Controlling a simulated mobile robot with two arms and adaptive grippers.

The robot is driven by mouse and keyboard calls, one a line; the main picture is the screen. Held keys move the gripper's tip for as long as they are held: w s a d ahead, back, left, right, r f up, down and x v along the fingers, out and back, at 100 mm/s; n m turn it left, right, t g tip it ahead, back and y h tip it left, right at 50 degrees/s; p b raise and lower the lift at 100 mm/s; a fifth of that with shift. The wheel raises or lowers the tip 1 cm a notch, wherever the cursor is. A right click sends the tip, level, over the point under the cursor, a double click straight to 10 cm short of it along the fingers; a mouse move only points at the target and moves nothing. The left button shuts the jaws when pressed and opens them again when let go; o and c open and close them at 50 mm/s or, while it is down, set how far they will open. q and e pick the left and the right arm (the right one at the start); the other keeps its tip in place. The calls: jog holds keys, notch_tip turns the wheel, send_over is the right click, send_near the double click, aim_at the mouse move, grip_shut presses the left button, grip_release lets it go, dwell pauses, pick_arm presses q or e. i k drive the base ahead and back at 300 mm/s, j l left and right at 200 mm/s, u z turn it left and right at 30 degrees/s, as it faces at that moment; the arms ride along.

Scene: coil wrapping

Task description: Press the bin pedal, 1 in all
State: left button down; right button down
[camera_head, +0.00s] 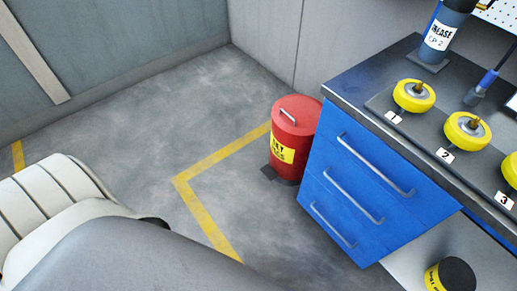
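A red bin (298,129) stands on the floor in the head view, against the left side of the blue cabinet. Its lid is shut and has a metal handle on top. A yellow label with dark print is on its front. A dark pedal (270,173) sticks out at the bin's base, low on its left front side, near the floor. Neither gripper is in view. The pale and grey shapes at the lower left look like parts of my own body.
The blue cabinet (350,205) with several drawer handles stands right of the bin. Its dark worktop (352,84) carries yellow round parts on a numbered board and a grease canister (440,42). Yellow tape (205,212) marks the floor. The floor left of the bin is clear.

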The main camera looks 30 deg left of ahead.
aim_at(270, 173)
jog(key=i+j, duration=0.1)
jog(key=j, duration=0.25)
jog(key=i+j, duration=0.1)
jog(key=j, duration=0.3)
jog(key=i+j, duration=0.1)
jog(key=j, duration=0.25)
jog(key=i+j, duration=0.1)
jog(key=j, duration=0.3)
